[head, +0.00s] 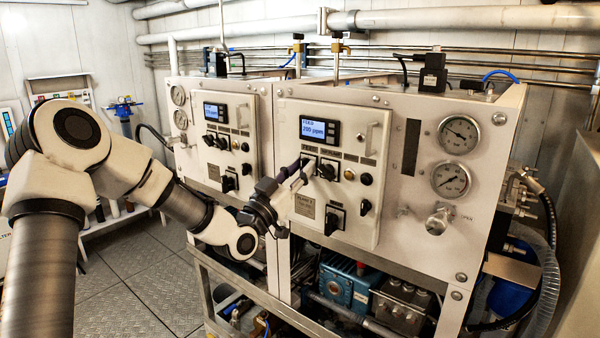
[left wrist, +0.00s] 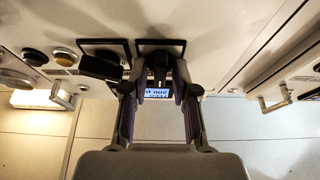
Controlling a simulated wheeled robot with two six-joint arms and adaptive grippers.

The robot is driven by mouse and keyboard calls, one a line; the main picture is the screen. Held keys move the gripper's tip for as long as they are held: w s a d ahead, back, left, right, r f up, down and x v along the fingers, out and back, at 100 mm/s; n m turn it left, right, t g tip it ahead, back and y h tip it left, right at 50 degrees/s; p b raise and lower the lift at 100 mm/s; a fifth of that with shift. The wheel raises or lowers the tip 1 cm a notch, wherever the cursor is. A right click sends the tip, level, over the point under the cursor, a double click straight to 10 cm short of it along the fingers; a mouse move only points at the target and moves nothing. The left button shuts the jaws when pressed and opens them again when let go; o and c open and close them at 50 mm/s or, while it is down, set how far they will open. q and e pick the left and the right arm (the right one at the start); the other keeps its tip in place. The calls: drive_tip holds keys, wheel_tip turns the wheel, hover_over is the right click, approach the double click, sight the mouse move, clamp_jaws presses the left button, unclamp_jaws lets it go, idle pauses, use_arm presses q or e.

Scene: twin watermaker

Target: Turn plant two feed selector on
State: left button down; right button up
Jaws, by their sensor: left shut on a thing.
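The right-hand machine has a white control panel (head: 372,150) with a plate that appears to read plant 2 and a lit display (head: 318,130) reading 200 ppm. My left gripper (head: 303,172) reaches the upper left selector of that panel, just below the display. In the left wrist view my gripper (left wrist: 158,92) is shut with its fingers on both sides of a black selector knob (left wrist: 157,66) in a dark square frame. The fingers hide part of the knob, and its label cannot be read. My right gripper is not in view.
A second black selector (head: 328,169) sits close to the right of the held one, also in the left wrist view (left wrist: 100,67). An amber button (head: 349,174), a black button (head: 366,178) and a large rotary switch (head: 335,217) are nearby. A similar panel (head: 238,112) stands left.

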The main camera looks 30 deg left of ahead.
use_arm(q)
drive_tip(key=c, duration=1.2)
unclamp_jaws()
drive_tip(key=d+v, duration=0.1)
drive_tip(key=v, duration=1.1)
drive_tip(key=shift+a, duration=0.45)
